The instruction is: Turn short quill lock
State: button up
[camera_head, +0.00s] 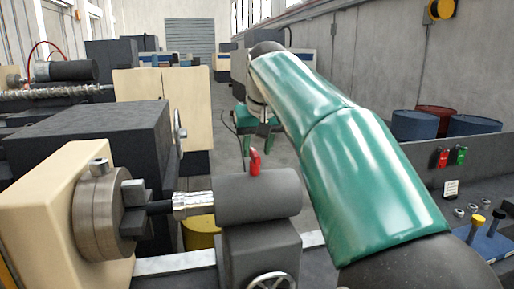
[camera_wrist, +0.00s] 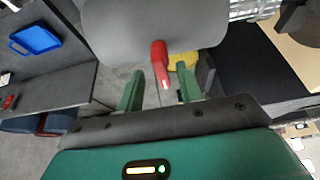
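The short quill lock is a small red lever (camera_head: 255,161) on the grey tailstock barrel (camera_head: 262,196). In the wrist view the red lever (camera_wrist: 161,64) hangs from the grey barrel (camera_wrist: 150,22), with its pale tip toward my gripper. My gripper (camera_wrist: 160,88) is open, its two green fingers apart. The lever's tip shows between the fingertips, and I see no finger closed on it. In the head view my gripper (camera_head: 258,145) is just behind the lever, partly hidden by it and by my green arm.
A chuck (camera_head: 100,215) stands left of the barrel, and a handwheel (camera_head: 271,281) sits below it. A control panel (camera_head: 470,205) with red and green switches is at right. Blue and red drums (camera_head: 415,125) stand behind it.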

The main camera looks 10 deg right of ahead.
aim_at(254, 150)
jog(key=w+f, duration=0.1)
jog(key=w, duration=0.1)
jog(key=w+f, duration=0.1)
jog(key=shift+w+f, duration=0.1)
jog(key=shift+w, duration=0.3)
jog(key=c, duration=0.5)
jog(key=shift+s+r, duration=0.3)
jog(key=shift+s, duration=0.3)
grip_shut()
jog(key=shift+s+r, duration=0.3)
jog(key=shift+s, duration=0.3)
jog(key=shift+w, duration=0.1)
jog(key=shift+w+f, duration=0.1)
jog(key=shift+w, duration=0.15)
